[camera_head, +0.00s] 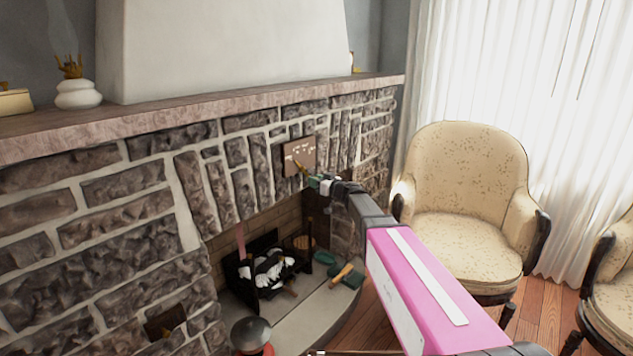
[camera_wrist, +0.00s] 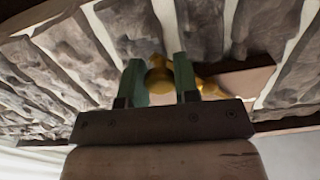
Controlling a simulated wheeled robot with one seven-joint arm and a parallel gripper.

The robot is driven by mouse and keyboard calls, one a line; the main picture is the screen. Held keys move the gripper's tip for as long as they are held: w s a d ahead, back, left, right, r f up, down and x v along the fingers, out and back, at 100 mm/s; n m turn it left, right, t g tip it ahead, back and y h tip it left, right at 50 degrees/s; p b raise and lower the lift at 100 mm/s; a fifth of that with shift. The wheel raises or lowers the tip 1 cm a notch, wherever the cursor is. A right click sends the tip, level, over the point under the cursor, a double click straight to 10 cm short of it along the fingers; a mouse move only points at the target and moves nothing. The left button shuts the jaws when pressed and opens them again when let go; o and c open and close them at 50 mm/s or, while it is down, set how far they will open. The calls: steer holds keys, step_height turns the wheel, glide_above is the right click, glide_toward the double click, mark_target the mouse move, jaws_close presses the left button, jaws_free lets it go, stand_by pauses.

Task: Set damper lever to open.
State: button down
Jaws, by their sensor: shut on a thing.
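The damper plate (camera_head: 299,156) is a brownish square with pale markings, fixed to the stone front of the fireplace below the mantel. A brass damper lever (camera_head: 300,166) sticks out from its lower part. My gripper (camera_head: 311,179) reaches up to it from the lower right. In the wrist view, the green fingers of my gripper (camera_wrist: 160,76) are shut on the brass lever (camera_wrist: 158,82), with its knob between them. Part of the brass lies behind the right finger. The plate (camera_wrist: 247,82) shows to the right. The plate's lettering is too small to read.
The mantel shelf (camera_head: 200,116) juts out above the plate, with a white pot (camera_head: 78,95) on it. Below is the firebox with a black log grate (camera_head: 262,272). A cream armchair (camera_head: 465,190) stands to the right of my arm.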

steer(key=m, duration=0.1)
steer(key=s+a+f+m, duration=0.1)
steer(key=m, duration=0.1)
steer(key=s+m, duration=0.1)
steer(key=m, duration=0.1)
steer(key=shift+s+a+f, duration=0.25)
steer(key=shift+a, duration=0.15)
steer(key=s+a+m, duration=0.1)
steer(key=m, duration=0.1)
steer(key=shift+s+f+m, duration=0.1)
steer(key=shift+s+m, duration=0.1)
steer(key=shift+m, duration=0.1)
steer(key=s+a+m, duration=0.1)
steer(key=m, duration=0.1)
steer(key=shift+s+a+m, duration=0.1)
steer(key=shift+s+m, duration=0.1)
steer(key=shift+m, duration=0.2)
steer(key=m, duration=0.1)
steer(key=s+a+r+m, duration=0.1)
steer(key=m, duration=0.1)
steer(key=shift+s+a, duration=0.1)
steer(key=shift+s, duration=0.2)
steer(key=shift+s+a+r+m, duration=0.25)
steer(key=shift+s+r+m, duration=0.1)
steer(key=shift+m, duration=0.55)
steer(key=shift+s+a+r+m, duration=0.25)
steer(key=shift+r+m, duration=0.05)
steer(key=shift+m, duration=0.6)
